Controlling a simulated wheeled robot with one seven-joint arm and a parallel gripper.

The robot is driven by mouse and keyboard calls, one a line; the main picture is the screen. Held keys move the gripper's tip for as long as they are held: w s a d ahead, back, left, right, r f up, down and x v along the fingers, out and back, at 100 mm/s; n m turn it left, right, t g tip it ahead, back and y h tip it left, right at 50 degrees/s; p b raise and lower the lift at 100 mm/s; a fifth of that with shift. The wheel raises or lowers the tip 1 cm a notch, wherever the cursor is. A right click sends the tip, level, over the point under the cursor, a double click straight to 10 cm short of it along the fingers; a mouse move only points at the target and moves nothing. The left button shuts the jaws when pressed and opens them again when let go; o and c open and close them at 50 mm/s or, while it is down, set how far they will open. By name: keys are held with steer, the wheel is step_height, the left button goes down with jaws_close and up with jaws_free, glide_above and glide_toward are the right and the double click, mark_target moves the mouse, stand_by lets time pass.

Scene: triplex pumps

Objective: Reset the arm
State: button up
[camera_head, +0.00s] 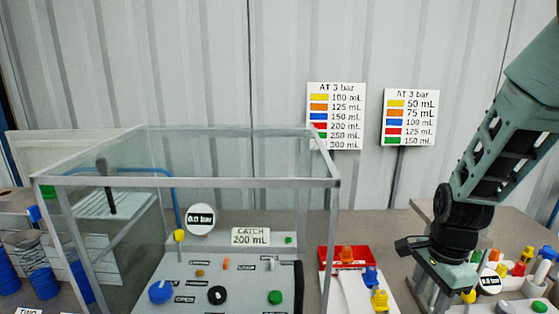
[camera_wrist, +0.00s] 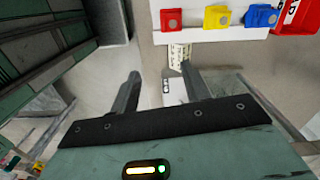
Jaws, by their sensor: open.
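My arm comes in from the upper right in the head view and hangs down to the right of the glass-walled enclosure. My gripper (camera_wrist: 160,88) shows in the wrist view with its two dark fingers spread apart and nothing between them. In the head view the wrist end is above the table, between the white rack of coloured parts and the panel at the right. The fingertips are hard to make out in that view.
The glass-walled enclosure (camera_head: 250,183) holds a gauge (camera_head: 201,220) and coloured knobs. Beside it are a red bin (camera_head: 340,262), a blue part (camera_head: 371,277) and a yellow part (camera_head: 380,300). Two colour charts (camera_head: 336,116) (camera_head: 409,117) stand behind. Several coloured fittings crowd the right.

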steer(key=s+a+r+n, duration=0.5)
steer(key=s+a+n, duration=0.3)
steer(key=s+n, duration=0.2)
steer(key=s+a+r+n, duration=0.5)
steer(key=s+a+n, duration=0.3)
steer(key=n, duration=0.6)
steer(key=shift+s, duration=1.1)
steer(key=shift+r, duration=0.1)
